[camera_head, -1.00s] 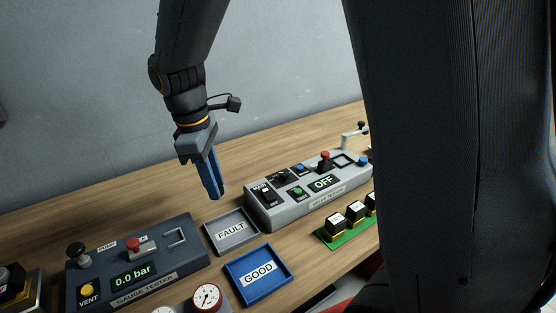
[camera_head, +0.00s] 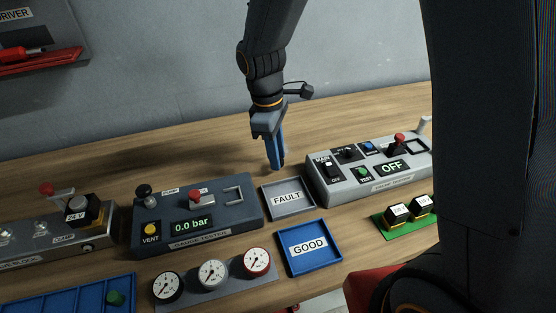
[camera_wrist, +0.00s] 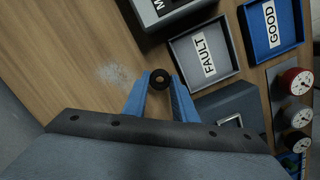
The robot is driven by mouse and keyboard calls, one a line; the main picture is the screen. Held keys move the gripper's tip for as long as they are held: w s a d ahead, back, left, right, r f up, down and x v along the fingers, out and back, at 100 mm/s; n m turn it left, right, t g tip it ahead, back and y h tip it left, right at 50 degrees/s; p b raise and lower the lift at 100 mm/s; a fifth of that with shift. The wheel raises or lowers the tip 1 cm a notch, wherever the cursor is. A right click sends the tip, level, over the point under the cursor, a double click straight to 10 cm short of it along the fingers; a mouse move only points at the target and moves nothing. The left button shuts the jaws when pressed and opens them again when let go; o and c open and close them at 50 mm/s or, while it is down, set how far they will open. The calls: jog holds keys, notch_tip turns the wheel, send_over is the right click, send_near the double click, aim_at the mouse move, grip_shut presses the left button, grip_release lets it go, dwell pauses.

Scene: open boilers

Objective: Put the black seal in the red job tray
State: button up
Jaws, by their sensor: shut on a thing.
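The black seal is a small dark ring (camera_wrist: 159,79) between my blue fingertips in the wrist view. My gripper (camera_head: 276,166) is shut on it and points down, behind the grey FAULT tray in the head view. The seal cannot be made out in the head view. A red surface (camera_head: 374,289) shows at the bottom of the head view, partly hidden by my own body. I cannot tell whether it is the red job tray.
The grey FAULT tray (camera_head: 311,208) and blue GOOD tray (camera_head: 336,262) lie between the gauge tester (camera_head: 222,233) and the valve tester (camera_head: 345,200). Several gauges (camera_head: 212,272) stand in front. Bare wood lies behind the testers.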

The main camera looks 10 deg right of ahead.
jog(key=shift+f, duration=1.5)
jog(key=shift+f, duration=0.2)
jog(key=o, duration=0.7)
jog(key=shift+o, duration=0.2)
jog(key=shift+r, duration=0.1)
